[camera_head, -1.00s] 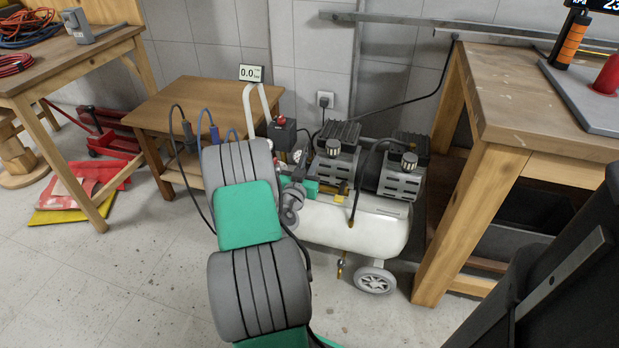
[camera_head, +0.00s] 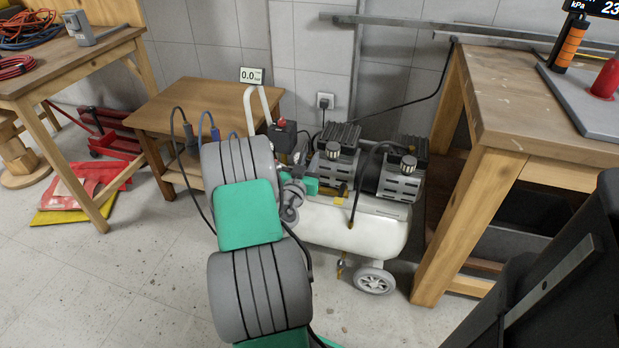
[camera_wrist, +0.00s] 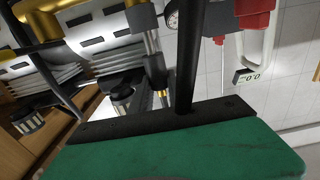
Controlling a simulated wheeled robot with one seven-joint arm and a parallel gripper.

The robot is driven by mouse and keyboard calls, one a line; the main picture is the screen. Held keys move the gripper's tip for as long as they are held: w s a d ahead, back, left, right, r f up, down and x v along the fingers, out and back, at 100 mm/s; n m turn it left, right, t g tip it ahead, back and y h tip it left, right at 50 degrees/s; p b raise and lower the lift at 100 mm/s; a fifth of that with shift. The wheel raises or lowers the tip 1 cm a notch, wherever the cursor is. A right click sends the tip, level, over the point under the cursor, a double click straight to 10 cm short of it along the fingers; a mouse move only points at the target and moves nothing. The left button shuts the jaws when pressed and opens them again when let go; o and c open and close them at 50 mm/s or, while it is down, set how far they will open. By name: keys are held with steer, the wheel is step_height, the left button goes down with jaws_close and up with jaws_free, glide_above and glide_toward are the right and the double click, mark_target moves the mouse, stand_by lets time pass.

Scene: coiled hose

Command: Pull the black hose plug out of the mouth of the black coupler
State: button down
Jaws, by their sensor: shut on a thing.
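In the head view, my gripper (camera_head: 336,189) reaches from the grey wrist past its green palm to the front of the compressor. In the wrist view, the green palm and black bar fill the bottom, and a dark finger (camera_wrist: 192,55) runs up to the top edge. The gripper is shut on what seems to be the black hose plug; the grip itself is out of clear sight. Beside the finger is a metal fitting with a black sleeve (camera_wrist: 155,70) and brass end. I cannot tell whether this is the coupler, or how deep the plug sits.
The white compressor (camera_head: 352,228) stands ahead, with its handle and red-topped switch (camera_head: 282,124) close by. A black hose loops over its front. A small wooden table (camera_head: 165,103) is behind left and a workbench (camera_head: 490,125) at right.

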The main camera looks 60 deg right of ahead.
mark_target(309, 159)
steer(key=shift+r+p, duration=1.1)
steer(key=shift+r, duration=0.65)
